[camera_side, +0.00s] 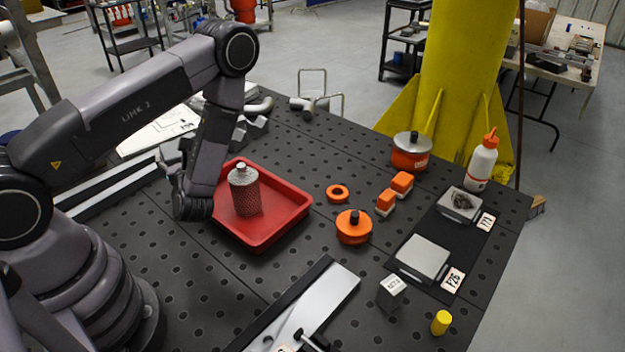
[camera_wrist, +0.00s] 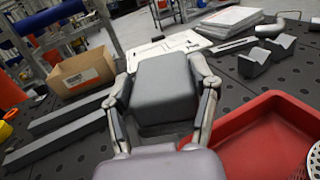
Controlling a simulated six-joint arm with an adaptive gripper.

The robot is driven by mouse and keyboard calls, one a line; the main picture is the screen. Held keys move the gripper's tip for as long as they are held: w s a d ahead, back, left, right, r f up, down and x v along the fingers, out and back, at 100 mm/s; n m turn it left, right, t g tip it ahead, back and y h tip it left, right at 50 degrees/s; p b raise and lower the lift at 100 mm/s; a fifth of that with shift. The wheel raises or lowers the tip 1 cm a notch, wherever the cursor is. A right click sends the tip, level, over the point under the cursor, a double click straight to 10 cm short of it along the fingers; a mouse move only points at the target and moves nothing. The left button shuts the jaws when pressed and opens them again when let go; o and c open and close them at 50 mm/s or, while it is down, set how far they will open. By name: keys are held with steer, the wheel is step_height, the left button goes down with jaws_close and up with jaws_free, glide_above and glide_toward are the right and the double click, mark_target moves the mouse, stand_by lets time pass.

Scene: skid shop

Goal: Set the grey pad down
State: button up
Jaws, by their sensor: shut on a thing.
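The grey pad (camera_wrist: 165,85) is a thick block with rounded edges, in the middle of the wrist view. My gripper (camera_wrist: 166,92) is shut on it, with one finger along each side. The pad is beside the red tray (camera_wrist: 262,125), to its left in the wrist view. I cannot tell whether its underside touches the table. In the side view my arm's last links hide the gripper and most or all of the held pad, left of the red tray (camera_side: 262,240).
A patterned grey bottle (camera_side: 245,192) stands in the tray. Flat metal bars (camera_wrist: 60,140) and a cardboard box (camera_wrist: 82,73) lie to the left in the wrist view. V-shaped blocks (camera_wrist: 267,58) lie beyond the tray. Orange-lidded items (camera_side: 353,227) and a black mat (camera_side: 440,228) are further right.

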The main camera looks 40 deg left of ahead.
steer(key=s+a+f+n+g, duration=0.1)
steer(key=s+a+n+g, duration=0.1)
steer(key=s+g, duration=0.1)
steer(key=s+a+f+n+g+y, duration=0.1)
steer(key=s+a+g, duration=0.1)
steer(key=s, duration=0.4)
steer(key=shift+a+n+g, duration=0.35)
steer(key=shift+n+g, duration=0.05)
steer(key=shift+f, duration=0.1)
step_height(320, 180, down, 10)
steer(key=shift+r, duration=0.2)
steer(key=shift+f, duration=0.1)
steer(key=o, duration=1.2)
steer(key=shift+c, duration=0.2)
steer(key=shift+f, duration=0.1)
